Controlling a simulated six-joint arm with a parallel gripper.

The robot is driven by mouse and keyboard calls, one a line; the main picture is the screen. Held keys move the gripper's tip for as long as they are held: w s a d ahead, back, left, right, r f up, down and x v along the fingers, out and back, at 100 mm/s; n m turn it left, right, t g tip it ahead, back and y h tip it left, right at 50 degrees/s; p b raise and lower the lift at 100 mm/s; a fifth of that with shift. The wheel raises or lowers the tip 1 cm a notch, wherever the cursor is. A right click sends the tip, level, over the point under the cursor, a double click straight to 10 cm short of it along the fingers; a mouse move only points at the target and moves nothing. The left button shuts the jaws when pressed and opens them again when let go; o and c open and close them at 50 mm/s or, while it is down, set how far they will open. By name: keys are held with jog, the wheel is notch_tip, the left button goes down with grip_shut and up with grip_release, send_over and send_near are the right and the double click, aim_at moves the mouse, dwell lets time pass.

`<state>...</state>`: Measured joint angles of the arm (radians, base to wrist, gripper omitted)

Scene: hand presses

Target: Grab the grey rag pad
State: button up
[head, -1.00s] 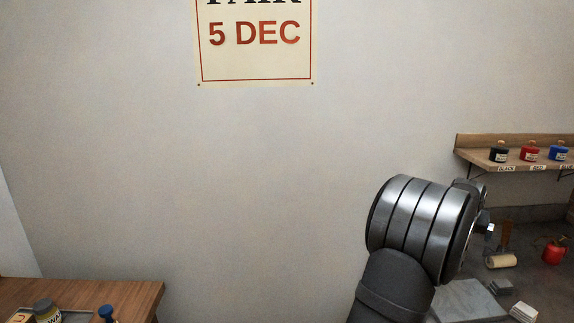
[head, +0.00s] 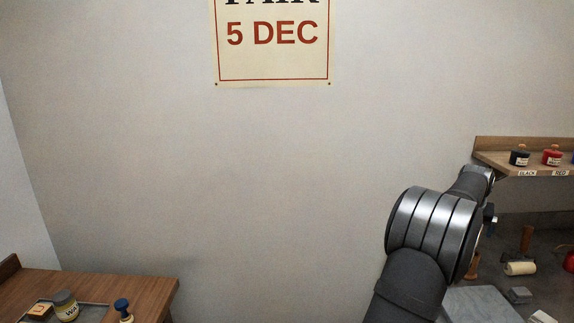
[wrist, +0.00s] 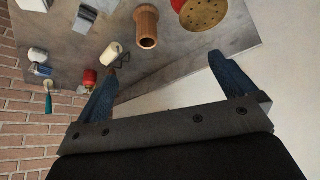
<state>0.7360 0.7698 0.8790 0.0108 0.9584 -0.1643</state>
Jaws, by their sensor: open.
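A small grey block (head: 519,295), which looks like the rag pad, lies on the grey bench top at the lower right of the head view. In the wrist view, a grey block with a pale side (wrist: 84,18) near the top edge may be the same pad; I cannot be sure. My gripper (wrist: 166,88) is open, its two blue fingers wide apart with nothing between them. It is apart from the pad, which lies beyond the left finger in the wrist view. In the head view my arm hides most of the gripper.
A cream roller (head: 520,268), a white stack (head: 543,317), a grey slab (head: 475,304) and a red can (head: 569,261) share the bench. A wooden cylinder (wrist: 146,27) stands there too. An ink shelf (head: 510,160) is above. A wooden table (head: 150,292) is at left.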

jog(key=shift+c, duration=0.2)
jog(key=c, duration=0.7)
